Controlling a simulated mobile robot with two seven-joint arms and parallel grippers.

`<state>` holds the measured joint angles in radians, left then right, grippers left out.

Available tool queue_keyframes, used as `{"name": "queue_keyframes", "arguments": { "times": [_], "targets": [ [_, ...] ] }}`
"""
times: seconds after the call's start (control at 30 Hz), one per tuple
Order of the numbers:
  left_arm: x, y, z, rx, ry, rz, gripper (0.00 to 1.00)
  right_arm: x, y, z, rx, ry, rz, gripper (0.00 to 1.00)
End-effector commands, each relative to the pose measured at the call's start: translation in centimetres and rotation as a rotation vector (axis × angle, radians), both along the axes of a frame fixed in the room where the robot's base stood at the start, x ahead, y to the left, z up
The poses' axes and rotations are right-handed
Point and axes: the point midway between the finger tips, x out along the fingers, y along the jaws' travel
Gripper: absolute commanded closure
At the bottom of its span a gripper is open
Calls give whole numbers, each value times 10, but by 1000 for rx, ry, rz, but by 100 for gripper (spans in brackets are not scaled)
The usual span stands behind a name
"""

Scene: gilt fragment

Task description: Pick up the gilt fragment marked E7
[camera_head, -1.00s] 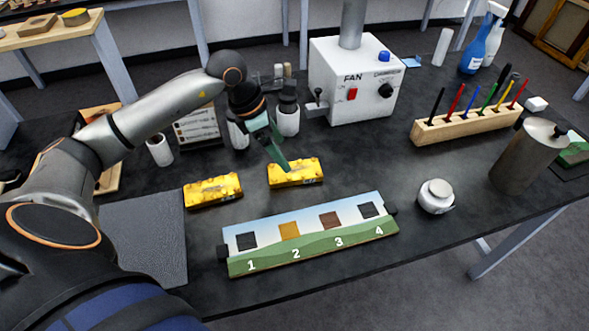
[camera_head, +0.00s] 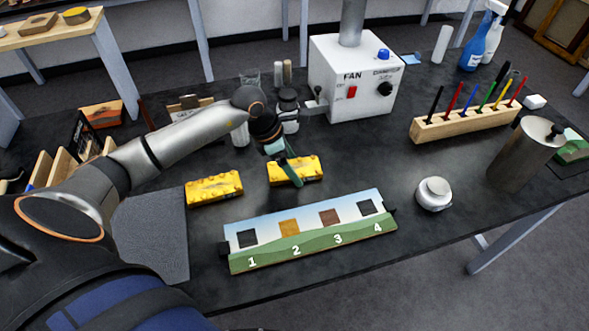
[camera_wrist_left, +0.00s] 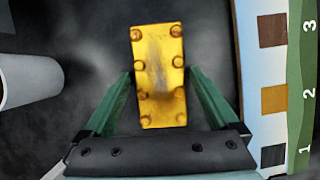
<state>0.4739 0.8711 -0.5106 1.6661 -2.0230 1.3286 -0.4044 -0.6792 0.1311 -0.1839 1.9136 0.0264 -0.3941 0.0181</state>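Two yellow-gold gilt fragments lie on the dark bench, a left one (camera_head: 214,189) and a right one (camera_head: 312,168). Their markings are too small to read, so I cannot tell which is E7. My left gripper (camera_head: 295,178) is over the right fragment in the head view, its green fingers partly covering it. In the left wrist view, a gilt fragment (camera_wrist_left: 159,75) with round knobs shows between the open fingers (camera_wrist_left: 160,75), one on each side. I see no clear grip on it. My right gripper is not in view.
A painted panel (camera_head: 310,243) with squares numbered 1 to 4 lies in front of the fragments. A white fan box (camera_head: 355,80), bottles (camera_head: 289,112) and a wooden pen rack (camera_head: 465,122) stand behind. A white jar (camera_head: 434,194) is to the right. A grey mat (camera_head: 150,235) lies left.

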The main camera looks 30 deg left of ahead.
Motion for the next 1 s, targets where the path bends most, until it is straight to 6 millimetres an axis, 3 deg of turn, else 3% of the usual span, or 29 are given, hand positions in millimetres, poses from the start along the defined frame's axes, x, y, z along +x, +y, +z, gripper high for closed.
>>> {"name": "queue_keyframes", "arguments": {
  "times": [0.07,0.7,1.0],
  "targets": [
    [0,0,0,0,0,0,17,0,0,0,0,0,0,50],
    [0,0,1,-1,-2,0,88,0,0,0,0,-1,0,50],
    [1,1,4,1,-3,1,88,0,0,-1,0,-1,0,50]
  ]
}}
